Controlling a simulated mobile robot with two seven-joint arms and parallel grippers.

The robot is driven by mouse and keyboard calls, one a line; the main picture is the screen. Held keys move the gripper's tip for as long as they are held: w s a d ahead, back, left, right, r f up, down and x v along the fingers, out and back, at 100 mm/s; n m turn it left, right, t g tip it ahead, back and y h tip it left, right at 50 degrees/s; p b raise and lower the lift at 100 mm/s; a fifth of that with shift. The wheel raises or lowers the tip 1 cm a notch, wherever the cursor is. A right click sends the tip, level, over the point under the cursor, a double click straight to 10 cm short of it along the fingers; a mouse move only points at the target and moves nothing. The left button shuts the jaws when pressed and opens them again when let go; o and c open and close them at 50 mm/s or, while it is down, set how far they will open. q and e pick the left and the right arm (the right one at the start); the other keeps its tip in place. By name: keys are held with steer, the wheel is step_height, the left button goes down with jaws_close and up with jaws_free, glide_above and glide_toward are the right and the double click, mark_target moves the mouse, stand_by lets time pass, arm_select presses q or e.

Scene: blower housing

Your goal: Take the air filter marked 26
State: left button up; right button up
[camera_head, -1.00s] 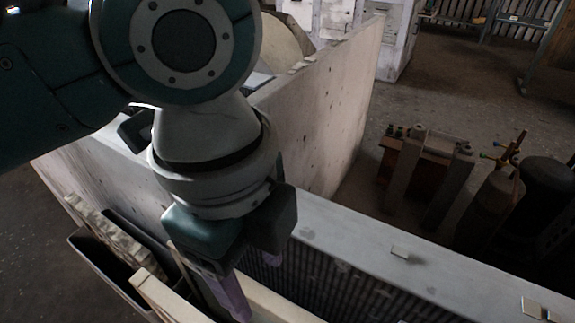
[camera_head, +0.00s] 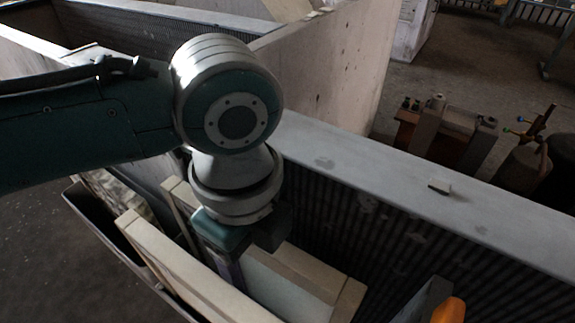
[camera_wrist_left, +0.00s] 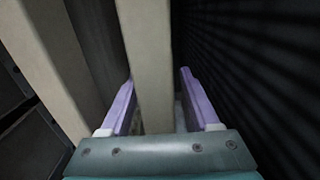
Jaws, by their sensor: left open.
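Air filters with cream frames stand on edge in the blower housing. One filter (camera_head: 302,287) with a pale panel is by my left gripper (camera_head: 232,268), and another (camera_head: 190,274) stands to its left. In the left wrist view a cream frame bar (camera_wrist_left: 150,50) lies between the two purple fingers of the left gripper (camera_wrist_left: 157,80). The fingers are apart, one on each side of the bar, with a visible gap at the right. No mark 26 can be read on any filter. My right gripper is not in view.
The housing's pale top wall (camera_head: 400,180) and dark ribbed inner side (camera_head: 340,220) run close on the right. A dark grey bin (camera_head: 95,225) edges the left. An orange object (camera_head: 450,311) shows at the bottom right. A rusty block (camera_head: 450,135) stands on the floor beyond.

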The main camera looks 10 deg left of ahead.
arm_select(q)
steer(key=shift+f, duration=0.3)
jaws_close()
stand_by(0.3)
